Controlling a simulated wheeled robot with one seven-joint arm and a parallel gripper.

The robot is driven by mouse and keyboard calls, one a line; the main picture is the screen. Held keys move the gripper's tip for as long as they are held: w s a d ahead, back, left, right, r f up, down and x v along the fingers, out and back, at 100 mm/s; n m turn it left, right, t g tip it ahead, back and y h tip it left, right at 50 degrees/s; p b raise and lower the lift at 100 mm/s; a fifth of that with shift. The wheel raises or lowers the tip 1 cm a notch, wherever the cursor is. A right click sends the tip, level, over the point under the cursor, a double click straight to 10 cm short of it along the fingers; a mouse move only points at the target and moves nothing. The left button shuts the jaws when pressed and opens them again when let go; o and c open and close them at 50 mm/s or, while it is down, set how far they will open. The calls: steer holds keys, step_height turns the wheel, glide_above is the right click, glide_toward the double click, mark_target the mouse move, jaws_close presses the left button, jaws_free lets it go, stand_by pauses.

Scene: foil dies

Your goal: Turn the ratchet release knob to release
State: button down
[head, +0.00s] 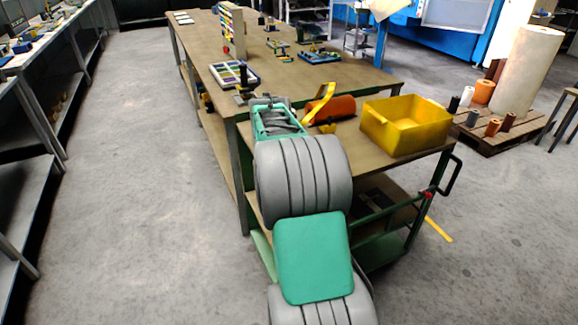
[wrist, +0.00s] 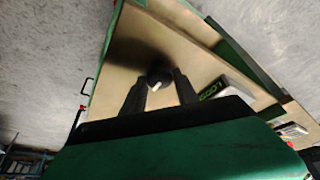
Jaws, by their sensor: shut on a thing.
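In the wrist view a dark round knob (wrist: 158,70) with a small white mark stands between the two dark fingers of my gripper (wrist: 162,80). The fingers are shut on the knob from both sides, above a tan tabletop. In the head view my green and grey arm reaches over the near end of the workbench. It covers the knob and the fingertips there, so I cannot see the contact from that side.
A dark box with green lettering (wrist: 215,90) lies right of my fingers. Grey floor is clear on the left.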

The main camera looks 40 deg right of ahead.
steer(key=shift+r, duration=0.1)
steer(key=c, duration=0.9)
jaws_free()
steer(key=shift+c, duration=0.2)
steer(key=v, duration=0.7)
steer(key=shift+a+r, duration=0.2)
steer(key=shift+r, duration=0.1)
